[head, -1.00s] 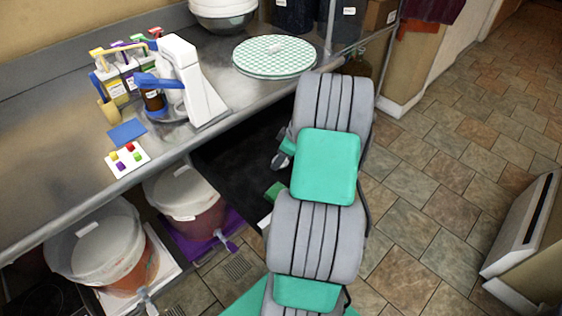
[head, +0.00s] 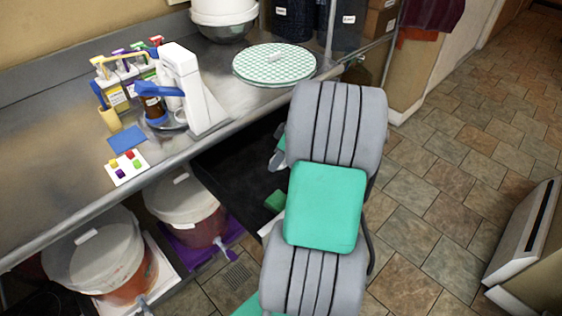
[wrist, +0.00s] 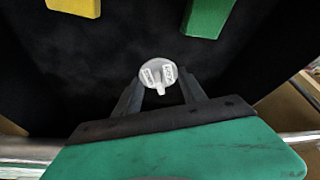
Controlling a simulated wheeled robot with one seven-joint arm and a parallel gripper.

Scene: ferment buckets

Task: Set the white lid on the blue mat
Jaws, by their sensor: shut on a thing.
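My gripper (wrist: 159,97) is shut on a small round white thing with a tab and two labels, which I take to be the white lid (wrist: 158,73). It is over a black open drawer or tray. In the head view a pale piece beside my arm (head: 277,160) may be the lid or my gripper; my arm hides most of that area. The small blue mat (head: 126,139) lies flat on the steel counter at the left, well apart from my gripper. Its top is bare.
The black drawer (head: 225,170) holds a green block (head: 275,201); the wrist view also shows a yellow block (wrist: 75,6). A white dispenser (head: 190,85), a card with coloured blocks (head: 113,172) and a checkered round board (head: 240,68) stand on the counter. Lidded buckets (head: 185,200) sit below.

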